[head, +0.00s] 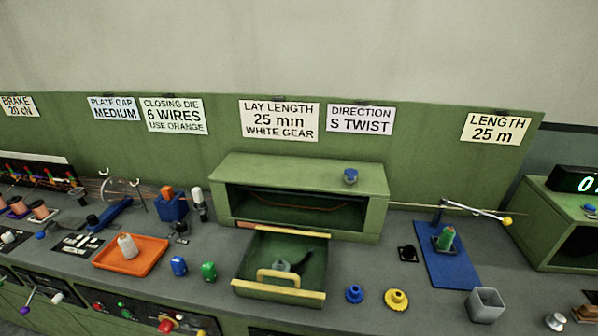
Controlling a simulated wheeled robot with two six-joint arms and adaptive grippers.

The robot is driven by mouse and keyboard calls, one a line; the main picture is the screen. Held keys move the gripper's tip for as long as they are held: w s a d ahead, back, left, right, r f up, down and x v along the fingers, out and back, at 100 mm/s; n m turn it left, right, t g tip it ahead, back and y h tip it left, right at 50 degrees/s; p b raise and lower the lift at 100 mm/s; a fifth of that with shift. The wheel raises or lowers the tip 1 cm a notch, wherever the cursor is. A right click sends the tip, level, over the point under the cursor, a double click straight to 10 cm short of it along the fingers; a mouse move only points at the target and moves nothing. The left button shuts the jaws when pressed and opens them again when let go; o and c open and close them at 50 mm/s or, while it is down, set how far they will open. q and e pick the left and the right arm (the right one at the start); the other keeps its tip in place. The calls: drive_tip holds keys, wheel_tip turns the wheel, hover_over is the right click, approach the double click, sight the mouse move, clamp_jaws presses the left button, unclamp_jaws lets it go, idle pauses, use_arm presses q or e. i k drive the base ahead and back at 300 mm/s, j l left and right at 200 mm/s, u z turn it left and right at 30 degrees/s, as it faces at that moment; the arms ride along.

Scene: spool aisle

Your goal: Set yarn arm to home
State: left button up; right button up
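A thin pale arm with a yellow ball at its end (507,221) is at the right, above the bench; it looks like the yarn arm. A green cone-shaped piece (446,238) stands on a dark square on that plate. A thin strand or rod runs from the green housing (300,172) toward the arm. No mark for a home position can be made out. Neither of my grippers shows in the head view.
An open green drawer with yellow edges (287,292) juts out at the centre. A green display box (552,222) is at the far right. An orange tray (108,265) lies left.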

sight(506, 222)
drive_tip(key=z, duration=1.65)
drive_tip(key=i+l+u, duration=0.15)
drive_tip(key=l, duration=0.3)
drive_tip(key=i+l+u, duration=0.15)
drive_tip(key=l, duration=0.35)
drive_tip(key=i+l+u, duration=0.15)
drive_tip(key=l, duration=0.4)
drive_tip(key=i+l+u, duration=0.15)
drive_tip(key=l, duration=0.35)
drive_tip(key=i+l+u, duration=0.1)
drive_tip(key=l, duration=0.45)
